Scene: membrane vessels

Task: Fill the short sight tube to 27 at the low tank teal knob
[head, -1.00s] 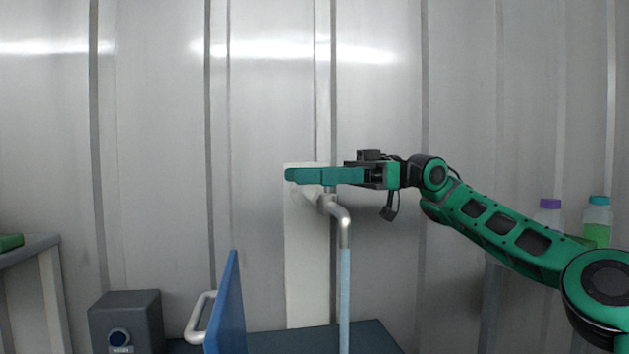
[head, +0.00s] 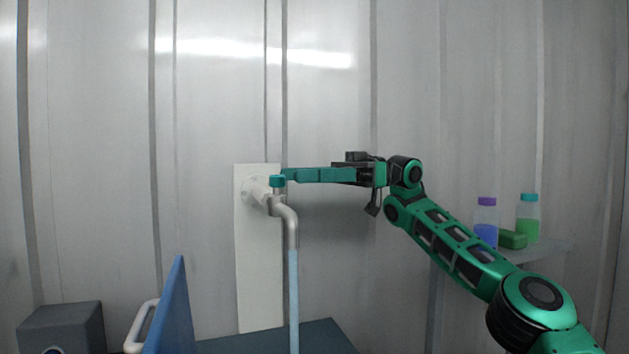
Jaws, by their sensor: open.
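The teal knob (head: 278,181) sits on top of a grey tap (head: 286,214) that comes out of a white wall panel (head: 258,290). The tap's spout bends down, and a pale blue column (head: 293,300) runs straight below it; I cannot tell whether it is liquid or a tube. My gripper (head: 287,175) is open and empty, seen edge-on, with its teal fingers pointing left. The fingertips are just right of the knob at about its height; whether they touch is unclear. No sight tube with a readable scale shows.
A blue panel (head: 172,310) with a white handle (head: 140,325) stands at lower left, near a dark grey box (head: 62,325). A dark blue surface (head: 310,338) lies below the spout. A purple-capped bottle (head: 486,225) and teal-capped bottle (head: 528,220) stand on a right shelf.

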